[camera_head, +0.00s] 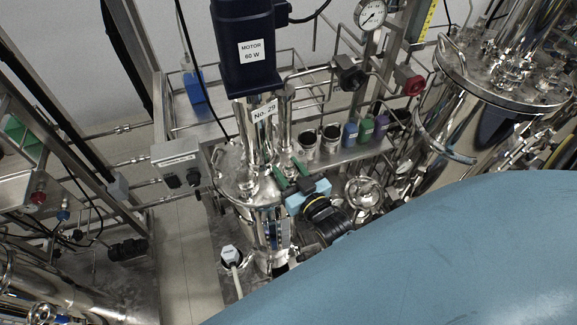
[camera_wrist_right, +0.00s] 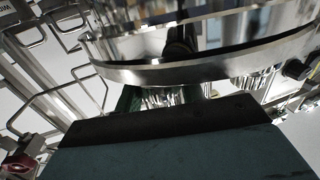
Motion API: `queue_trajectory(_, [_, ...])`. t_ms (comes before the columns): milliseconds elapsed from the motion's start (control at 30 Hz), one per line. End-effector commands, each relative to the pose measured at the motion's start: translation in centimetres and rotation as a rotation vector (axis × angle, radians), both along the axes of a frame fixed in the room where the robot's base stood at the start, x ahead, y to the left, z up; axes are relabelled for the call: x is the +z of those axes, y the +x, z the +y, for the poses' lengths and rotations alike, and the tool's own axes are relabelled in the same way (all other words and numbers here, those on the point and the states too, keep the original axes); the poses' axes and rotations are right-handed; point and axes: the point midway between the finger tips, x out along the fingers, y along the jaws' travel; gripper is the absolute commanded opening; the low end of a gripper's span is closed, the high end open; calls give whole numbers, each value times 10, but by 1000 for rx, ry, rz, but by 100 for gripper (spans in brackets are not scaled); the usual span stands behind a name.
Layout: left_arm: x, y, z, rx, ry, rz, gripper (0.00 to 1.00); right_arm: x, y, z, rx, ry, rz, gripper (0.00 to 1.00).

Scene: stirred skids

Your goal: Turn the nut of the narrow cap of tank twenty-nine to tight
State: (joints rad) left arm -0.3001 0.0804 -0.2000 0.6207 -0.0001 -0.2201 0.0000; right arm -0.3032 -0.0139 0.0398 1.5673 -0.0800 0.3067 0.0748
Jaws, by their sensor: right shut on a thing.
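Tank twenty-nine (camera_head: 235,182) stands at the middle of the head view, a shiny steel vessel with a white "No. 29" label (camera_head: 264,111) on the column above its lid. My right gripper (camera_head: 289,173), light blue with green fingers, reaches the right side of the lid from the lower right. It is shut on a small shiny metal part (camera_wrist_right: 165,97), seemingly the cap's nut, mostly hidden by the fingers and gripper body. In the right wrist view, a broad steel rim (camera_wrist_right: 200,68) passes just above the fingers. My left gripper is not in view.
A dark blue motor (camera_head: 247,50) sits above the tank. A shelf with dark cups (camera_head: 308,140) and small coloured bottles (camera_head: 365,130) lies behind. A larger steel tank (camera_head: 490,100) stands at the right. A grey switch box (camera_head: 178,155) is close at the left.

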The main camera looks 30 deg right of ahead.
Motion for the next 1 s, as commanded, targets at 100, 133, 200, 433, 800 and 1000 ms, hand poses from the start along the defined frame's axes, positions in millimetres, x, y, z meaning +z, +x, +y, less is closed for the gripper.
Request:
queue_trajectory(100, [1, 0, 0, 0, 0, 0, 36, 1, 0, 0, -24, 1, -2, 16])
queue_trajectory(133, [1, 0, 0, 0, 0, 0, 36, 1, 0, 0, -28, 1, -2, 16])
queue_trajectory(200, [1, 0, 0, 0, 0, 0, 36, 1, 0, 0, -35, 1, -2, 16])
queue_trajectory(433, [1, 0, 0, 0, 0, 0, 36, 1, 0, 0, -45, 0, -2, 16])
queue_trajectory(800, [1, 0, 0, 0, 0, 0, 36, 1, 0, 0, -44, 0, -3, 48])
queue_trajectory(1000, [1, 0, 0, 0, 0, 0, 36, 1, 0, 0, -44, 0, -2, 61])
